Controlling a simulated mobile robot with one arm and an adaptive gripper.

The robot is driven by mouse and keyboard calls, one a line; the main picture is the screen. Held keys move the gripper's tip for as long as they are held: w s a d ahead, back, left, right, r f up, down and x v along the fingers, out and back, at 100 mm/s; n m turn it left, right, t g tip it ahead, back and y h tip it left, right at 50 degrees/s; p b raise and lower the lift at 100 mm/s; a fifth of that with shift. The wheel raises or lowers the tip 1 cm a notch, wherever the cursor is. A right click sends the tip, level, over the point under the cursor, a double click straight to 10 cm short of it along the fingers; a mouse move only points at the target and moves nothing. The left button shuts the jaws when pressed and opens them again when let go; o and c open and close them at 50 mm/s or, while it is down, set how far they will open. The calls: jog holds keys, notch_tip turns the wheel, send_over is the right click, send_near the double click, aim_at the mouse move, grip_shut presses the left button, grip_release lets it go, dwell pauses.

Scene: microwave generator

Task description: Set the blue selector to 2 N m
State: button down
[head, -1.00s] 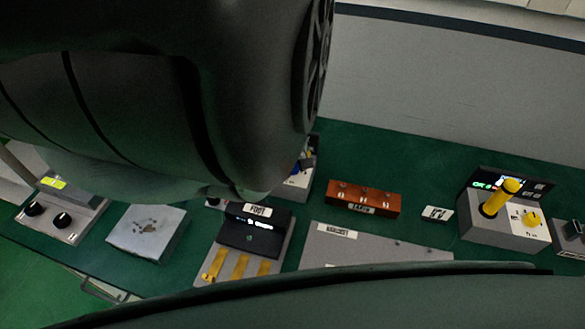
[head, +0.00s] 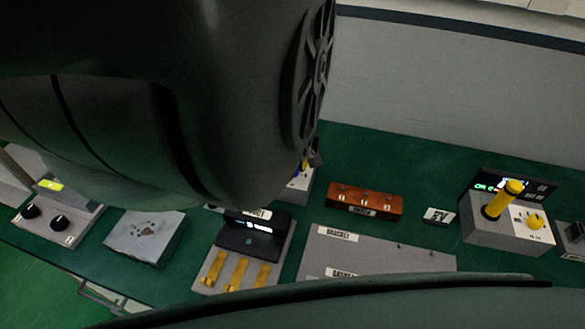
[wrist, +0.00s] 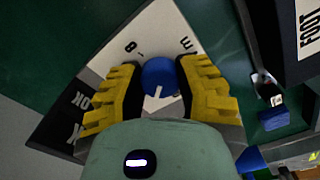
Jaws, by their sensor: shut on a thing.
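The blue selector (wrist: 160,74) is a round knob with a white pointer line, on a white-topped panel (wrist: 156,30). In the wrist view the line points down and slightly left, toward my palm. Printed marks show above the knob, but I cannot read a 2 among them. My gripper (wrist: 157,76) is shut on the selector, with one yellow ridged finger on each side. In the head view my arm hides most of this panel, and only a small part (head: 299,183) shows beside it.
A blue-ended tool (wrist: 274,118) lies right of the panel in the wrist view. In the head view, a black display unit with yellow levers (head: 238,272), an orange box (head: 364,200) and a box with a yellow handle (head: 501,199) stand on the green bench. Bare green bench (head: 430,160) lies behind them.

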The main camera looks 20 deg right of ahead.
jog(key=c, duration=0.6)
grip_release()
jog(key=shift+o, duration=0.2)
notch_tip(320, 180, up, 5)
jog(key=shift+d+r, duration=0.1)
jog(key=shift+w+r, duration=0.1)
jog(key=shift+r, duration=0.95)
